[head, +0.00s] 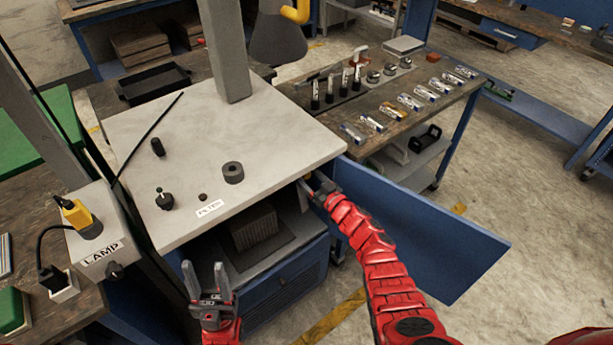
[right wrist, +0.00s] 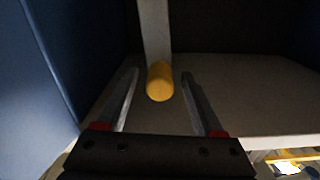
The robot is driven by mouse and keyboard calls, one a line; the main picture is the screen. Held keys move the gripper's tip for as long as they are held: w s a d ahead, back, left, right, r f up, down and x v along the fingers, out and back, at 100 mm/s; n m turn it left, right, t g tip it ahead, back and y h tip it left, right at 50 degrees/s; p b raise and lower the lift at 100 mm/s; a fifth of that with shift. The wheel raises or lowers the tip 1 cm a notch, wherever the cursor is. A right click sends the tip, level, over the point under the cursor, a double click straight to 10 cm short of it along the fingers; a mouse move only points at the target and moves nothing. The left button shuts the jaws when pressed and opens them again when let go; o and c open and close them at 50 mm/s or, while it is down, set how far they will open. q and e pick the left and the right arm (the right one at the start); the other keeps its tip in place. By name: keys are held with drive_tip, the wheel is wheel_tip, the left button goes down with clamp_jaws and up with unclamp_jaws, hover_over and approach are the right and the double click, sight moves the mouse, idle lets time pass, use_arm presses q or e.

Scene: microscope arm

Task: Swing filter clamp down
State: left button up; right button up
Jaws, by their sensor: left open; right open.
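The filter clamp shows in the right wrist view as a pale lever (right wrist: 155,30) with a yellow rounded grip (right wrist: 159,82) at its near end. My right gripper (right wrist: 160,76) is open, with its fingers on either side of the yellow grip and gaps visible at both sides. In the head view my right gripper (head: 316,188) reaches into the cabinet opening under the worktop; its fingers are largely hidden. A dark ribbed block (head: 254,228), perhaps the filter, sits inside the cabinet. My left gripper (head: 205,270) is open and empty, in front of the cabinet.
A blue door (head: 430,235) stands open to the right, beside my right arm. The white worktop (head: 130,125) overhangs the opening and carries a FILTER label (head: 209,208). A lamp box (head: 95,240) stands at the left. A workbench (head: 440,115) with small items stands behind.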

clamp_jaws()
idle(1.4)
